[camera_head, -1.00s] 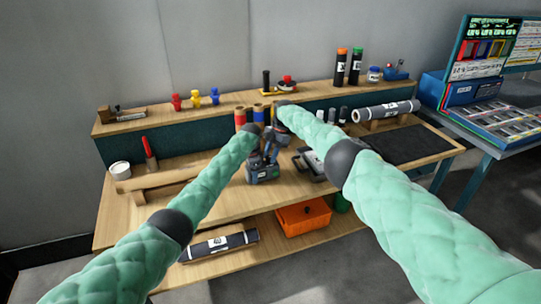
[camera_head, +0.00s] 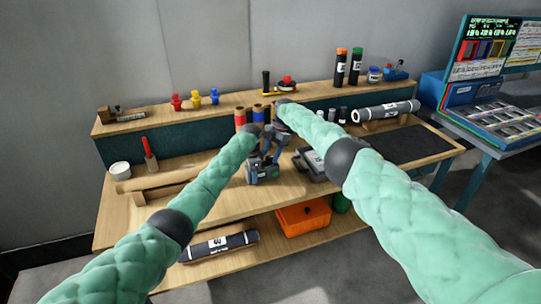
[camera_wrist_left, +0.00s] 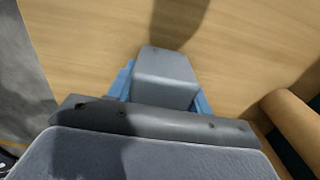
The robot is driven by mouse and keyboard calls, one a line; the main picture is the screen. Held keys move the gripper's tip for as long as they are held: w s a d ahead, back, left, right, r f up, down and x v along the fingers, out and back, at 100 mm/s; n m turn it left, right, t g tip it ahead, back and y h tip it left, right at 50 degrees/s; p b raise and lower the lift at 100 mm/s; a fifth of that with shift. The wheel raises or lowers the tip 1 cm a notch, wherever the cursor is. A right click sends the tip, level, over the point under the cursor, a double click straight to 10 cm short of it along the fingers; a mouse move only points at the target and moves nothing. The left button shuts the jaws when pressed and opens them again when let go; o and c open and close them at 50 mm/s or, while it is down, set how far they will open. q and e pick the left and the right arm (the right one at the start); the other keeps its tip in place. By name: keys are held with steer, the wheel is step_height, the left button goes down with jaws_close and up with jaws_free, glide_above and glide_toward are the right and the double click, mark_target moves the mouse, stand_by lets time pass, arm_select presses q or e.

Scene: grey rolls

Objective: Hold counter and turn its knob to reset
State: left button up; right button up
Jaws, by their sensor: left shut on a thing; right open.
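The counter (camera_head: 264,173) is a small dark grey-blue device in the middle of the workbench, below the meeting ends of my arms. My left gripper (camera_head: 257,160) is shut on it from the left and above. My right gripper (camera_head: 274,150) is open close above the counter, at its upper right; I cannot tell whether it touches. In the left wrist view a grey block with blue edges, in front of the gripper body, fills the middle over the wooden top. The counter's knob and digits are too small or hidden to make out.
A white pot (camera_head: 120,171) and red-handled tool (camera_head: 148,150) are at left. A black mat (camera_head: 410,145) lies right. An orange bin (camera_head: 303,217) is on the lower shelf.

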steer(key=v, duration=1.1)
steer(key=shift+r, duration=0.1)
arm_select(q)
steer(key=o, duration=1.2)
